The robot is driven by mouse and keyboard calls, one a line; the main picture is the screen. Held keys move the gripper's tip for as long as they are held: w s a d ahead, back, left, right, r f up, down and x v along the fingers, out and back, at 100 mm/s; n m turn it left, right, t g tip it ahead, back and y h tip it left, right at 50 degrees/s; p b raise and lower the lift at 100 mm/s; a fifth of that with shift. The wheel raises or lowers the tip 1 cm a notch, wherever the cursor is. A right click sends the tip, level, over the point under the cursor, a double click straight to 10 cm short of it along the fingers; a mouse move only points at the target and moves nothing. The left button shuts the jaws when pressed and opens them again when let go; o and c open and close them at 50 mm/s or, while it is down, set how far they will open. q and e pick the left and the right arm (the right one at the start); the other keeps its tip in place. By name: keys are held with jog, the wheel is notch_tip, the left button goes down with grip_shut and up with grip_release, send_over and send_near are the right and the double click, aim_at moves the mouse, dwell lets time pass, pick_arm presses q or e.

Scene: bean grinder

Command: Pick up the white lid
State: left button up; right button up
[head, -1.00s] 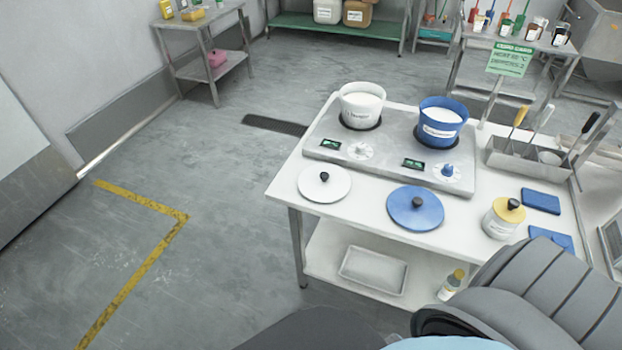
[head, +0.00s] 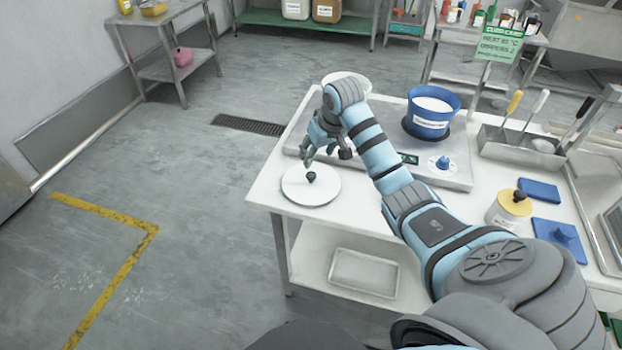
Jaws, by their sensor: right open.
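The white lid (head: 311,190) is a flat round disc with a dark knob (head: 311,176). It lies on the white table at its left front corner, in front of the hotplate unit. My right gripper (head: 325,158) is open and empty, with its fingers pointing down near the lid's back edge and the knob. I cannot tell its exact height over the lid. My right arm crosses the table from the lower right. My left gripper is not in view.
The white pot (head: 347,80) is partly hidden behind my right arm. The blue pot (head: 431,112) stands on the hotplate unit (head: 462,172).

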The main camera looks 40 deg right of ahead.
jog(key=b, duration=0.1)
send_over(312, 174)
jog(key=s+a, duration=0.1)
jog(key=s, duration=0.1)
notch_tip(312, 174, down, 5)
jog(key=f, duration=0.1)
jog(key=f+b, duration=0.1)
jog(key=f, duration=0.1)
jog(key=shift+w+d, duration=0.1)
jog(key=shift+d, duration=0.1)
jog(key=b+x, duration=0.1)
jog(key=x, duration=0.2)
jog(key=shift+w+f, duration=0.2)
jog(key=shift+r, duration=0.1)
jog(key=shift+c, duration=0.6)
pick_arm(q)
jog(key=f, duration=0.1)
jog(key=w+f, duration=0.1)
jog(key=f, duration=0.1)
pick_arm(e)
jog(key=shift+s, duration=0.15)
grip_shut()
jog(key=shift+r, duration=0.1)
